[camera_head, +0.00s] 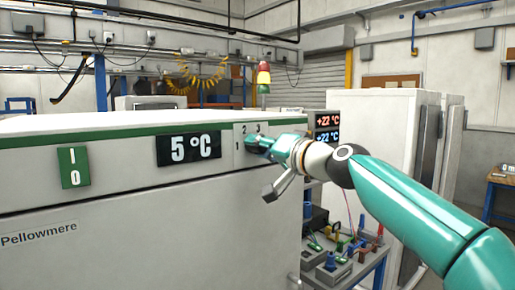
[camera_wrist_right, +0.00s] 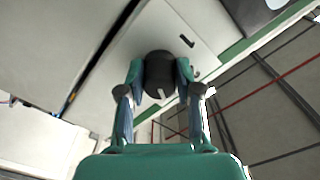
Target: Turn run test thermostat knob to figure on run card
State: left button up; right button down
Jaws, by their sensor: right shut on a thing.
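The thermostat knob (camera_wrist_right: 160,68) is dark and round, with a white pointer mark, on a pale dial plate (camera_head: 239,150) at the right of the white cabinet's front. Figures 2 and 3 show on the plate in the head view; a 1 shows in the wrist view. My right gripper (camera_head: 254,143) is shut on the knob, one finger on each side, and hides it in the head view. I cannot make out a run card. My left gripper is not in view.
A green I/O switch (camera_head: 74,168) is on the cabinet front (camera_head: 130,235). A bench (camera_head: 345,272) with coloured parts is below my arm. White cabinets (camera_head: 385,125) stand at right.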

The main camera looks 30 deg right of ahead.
jog(key=shift+f, duration=0.1)
jog(key=c, duration=0.8)
grip_release()
jog(key=shift+s, duration=0.15)
jog(key=s, duration=0.7)
jog(key=s+d, duration=0.1)
jog(key=s, duration=0.3)
jog(key=shift+s, duration=0.3)
